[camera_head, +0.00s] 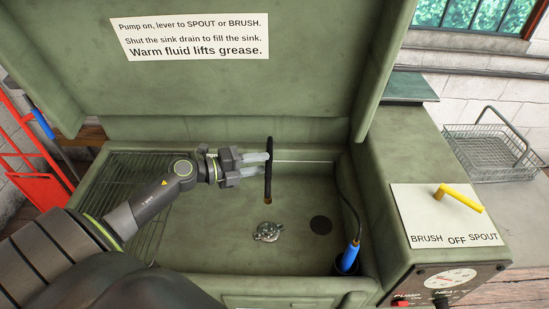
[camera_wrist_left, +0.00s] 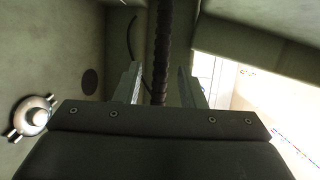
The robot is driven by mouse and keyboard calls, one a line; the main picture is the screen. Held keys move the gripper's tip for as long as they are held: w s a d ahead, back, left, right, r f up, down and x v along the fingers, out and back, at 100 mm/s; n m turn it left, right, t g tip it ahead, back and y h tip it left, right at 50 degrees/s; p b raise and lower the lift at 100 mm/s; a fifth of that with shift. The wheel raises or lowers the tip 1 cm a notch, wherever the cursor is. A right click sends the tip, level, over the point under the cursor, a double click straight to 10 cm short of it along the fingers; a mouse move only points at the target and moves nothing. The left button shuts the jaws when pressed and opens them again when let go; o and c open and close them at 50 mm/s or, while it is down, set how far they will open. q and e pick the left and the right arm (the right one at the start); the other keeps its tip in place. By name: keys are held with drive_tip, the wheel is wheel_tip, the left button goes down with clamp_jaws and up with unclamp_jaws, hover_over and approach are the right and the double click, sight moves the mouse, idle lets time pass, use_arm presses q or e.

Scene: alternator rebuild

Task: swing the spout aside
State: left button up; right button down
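The spout (camera_head: 268,180) is a black ribbed tube with a brass-coloured tip, hanging over the sink basin. In the left wrist view the spout (camera_wrist_left: 161,50) runs between the two fingers, with a gap on each side. My left gripper (camera_head: 263,165) is open at the spout, its pale fingertips level with the tube. In the left wrist view, my left gripper (camera_wrist_left: 160,88) shows its fingers apart; I cannot tell whether either touches the tube. My right gripper is not in view.
A metal part (camera_head: 268,232) lies on the basin floor beside the dark round drain (camera_head: 321,225). A blue-handled brush (camera_head: 350,256) stands at the right on a cable. A yellow lever (camera_head: 460,197) sits on the panel. A wire basket (camera_head: 490,150) is far right.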

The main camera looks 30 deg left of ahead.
use_arm(q)
drive_tip(key=shift+p+x, duration=0.45)
drive_tip(key=shift+x, duration=2.15)
drive_tip(key=shift+c, duration=0.4)
clamp_jaws()
